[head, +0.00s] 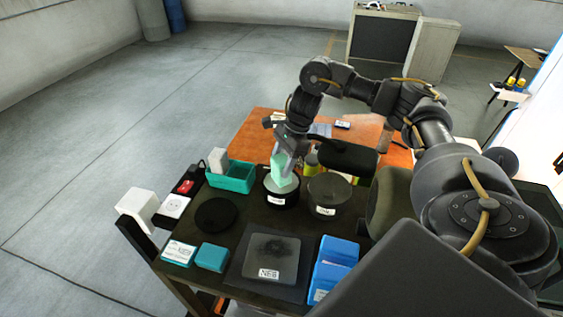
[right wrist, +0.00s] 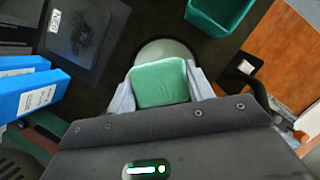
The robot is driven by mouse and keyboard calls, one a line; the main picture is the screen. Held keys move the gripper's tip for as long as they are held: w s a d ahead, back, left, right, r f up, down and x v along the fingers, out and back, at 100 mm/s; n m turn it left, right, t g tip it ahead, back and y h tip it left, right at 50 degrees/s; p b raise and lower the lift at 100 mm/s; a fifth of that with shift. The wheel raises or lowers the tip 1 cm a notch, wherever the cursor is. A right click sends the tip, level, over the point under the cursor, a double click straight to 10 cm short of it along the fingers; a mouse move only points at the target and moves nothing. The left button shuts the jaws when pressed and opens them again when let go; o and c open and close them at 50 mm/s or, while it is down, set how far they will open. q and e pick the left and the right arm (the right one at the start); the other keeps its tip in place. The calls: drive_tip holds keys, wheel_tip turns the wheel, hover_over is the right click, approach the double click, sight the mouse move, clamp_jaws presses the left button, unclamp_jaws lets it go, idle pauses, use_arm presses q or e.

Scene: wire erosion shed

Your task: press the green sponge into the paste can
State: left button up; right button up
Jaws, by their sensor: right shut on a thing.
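The green sponge (head: 279,167) is upright between the fingers of my right gripper (head: 285,164), which is shut on it. In the right wrist view the sponge (right wrist: 160,83) fills the space between the two pale fingers. The sponge's lower end is at the mouth of a dark round can (head: 281,198) with a white label and pale contents. I cannot tell whether the sponge touches the contents. In the wrist view the can's pale round top (right wrist: 166,50) shows behind the sponge, partly hidden. My left gripper is not in view.
A second labelled can (head: 328,194) stands close on the right. A teal bin (head: 235,184) with a white block is on the left. A black disc (head: 215,214), a grey plate (head: 266,268), a teal box (head: 212,257) and blue boxes (head: 333,265) occupy the front.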

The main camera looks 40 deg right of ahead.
drive_tip(key=shift+f+b, duration=0.45)
drive_tip(key=shift+f, duration=0.1)
idle(1.4)
wheel_tip(320, 180, up, 5)
drive_tip(key=p, duration=0.4)
drive_tip(key=shift+r+p, duration=0.15)
drive_tip(key=shift+p, duration=0.25)
drive_tip(key=shift+r, duration=0.9)
